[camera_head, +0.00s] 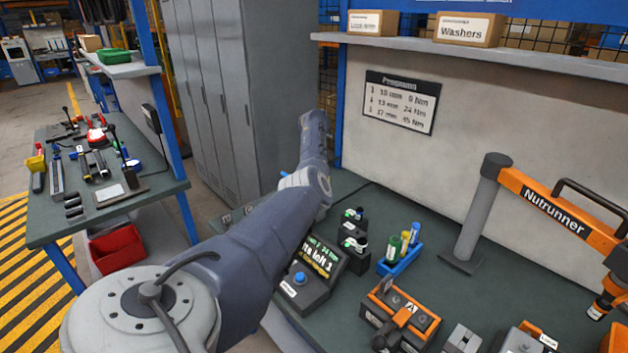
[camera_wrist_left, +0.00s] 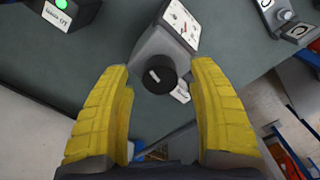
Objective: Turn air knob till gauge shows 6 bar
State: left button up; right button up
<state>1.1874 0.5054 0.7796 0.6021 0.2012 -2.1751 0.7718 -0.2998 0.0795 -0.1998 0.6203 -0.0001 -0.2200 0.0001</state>
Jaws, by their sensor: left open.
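The air knob (camera_wrist_left: 160,76) is black and round with a pale mark, on a grey housing (camera_wrist_left: 160,44) in the left wrist view. The gauge (camera_wrist_left: 182,22) above it has a white face and a red needle; its reading is too small to tell. My left gripper (camera_wrist_left: 162,68) has yellow fingers, open, one on each side of the knob, with visible gaps. In the head view my left arm reaches over the bench, and the gripper, knob and gauge are hidden there. My right gripper is in neither view.
A box with a green button (camera_wrist_left: 62,4) is at the wrist view's top left. In the head view, a terminal with a blue button (camera_head: 308,274), a blue tray of bottles (camera_head: 400,262) and an orange nutrunner (camera_head: 545,208) stand on the bench.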

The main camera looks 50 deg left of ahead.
pick_arm(q)
jog(key=shift+f, duration=0.5)
jog(key=shift+c, duration=0.5)
grip_shut()
